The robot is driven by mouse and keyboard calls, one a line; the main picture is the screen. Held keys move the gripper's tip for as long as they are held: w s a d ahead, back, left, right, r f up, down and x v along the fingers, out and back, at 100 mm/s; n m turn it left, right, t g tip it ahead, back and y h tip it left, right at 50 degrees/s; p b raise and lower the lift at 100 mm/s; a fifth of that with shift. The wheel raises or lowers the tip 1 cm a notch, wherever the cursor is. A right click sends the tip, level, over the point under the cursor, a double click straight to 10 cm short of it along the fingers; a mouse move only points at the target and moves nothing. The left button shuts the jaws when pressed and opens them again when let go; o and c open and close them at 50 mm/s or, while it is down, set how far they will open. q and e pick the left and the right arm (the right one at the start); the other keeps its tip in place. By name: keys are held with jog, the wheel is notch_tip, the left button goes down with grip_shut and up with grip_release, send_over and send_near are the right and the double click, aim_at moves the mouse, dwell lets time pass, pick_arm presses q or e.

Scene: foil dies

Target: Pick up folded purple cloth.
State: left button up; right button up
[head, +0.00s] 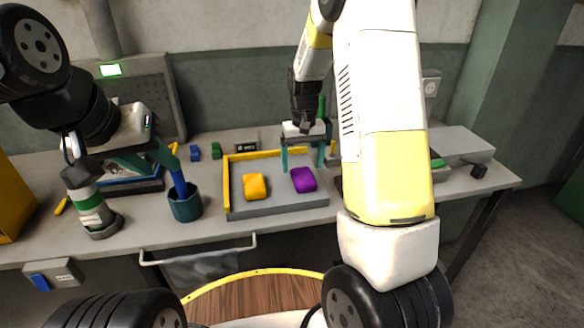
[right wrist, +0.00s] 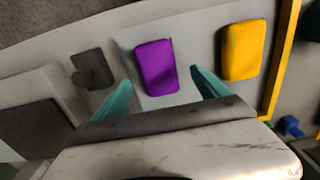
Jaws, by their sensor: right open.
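The folded purple cloth (head: 303,180) lies in the right part of a shallow tray on the bench. It also shows in the right wrist view (right wrist: 156,67), ahead of and between the two teal fingers. My right gripper (head: 303,170) is open and empty, pointing down at the cloth; in the right wrist view (right wrist: 160,92) the cloth is apart from both fingers. My left gripper (head: 160,160) is at the left over the bench, its teal fingers partly seen beside a blue-handled tool; whether it is open is unclear.
A folded yellow cloth (head: 255,186) lies left of the purple one in the grey tray (head: 275,207) with yellow edges. A teal cup (head: 185,206) and a bottle with a green band (head: 92,208) stand to the left. A grey box (head: 460,144) stands at the right.

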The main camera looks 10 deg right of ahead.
aim_at(303, 175)
notch_tip(303, 175, down, 5)
jog(key=shift+d+f, duration=0.1)
jog(key=shift+d, duration=0.05)
jog(key=c, duration=1.5)
jog(key=shift+r, duration=0.2)
jog(key=shift+r, duration=0.6)
notch_tip(303, 175, up, 2)
jog(key=shift+r, duration=0.15)
jog(key=s+a, duration=0.2)
jog(key=s, duration=0.2)
jog(key=s+a+r, duration=0.1)
jog(key=s+a, duration=0.2)
jog(key=s, duration=0.2)
jog(key=s+a, duration=0.3)
jog(key=s, duration=0.2)
jog(key=shift+r, duration=0.15)
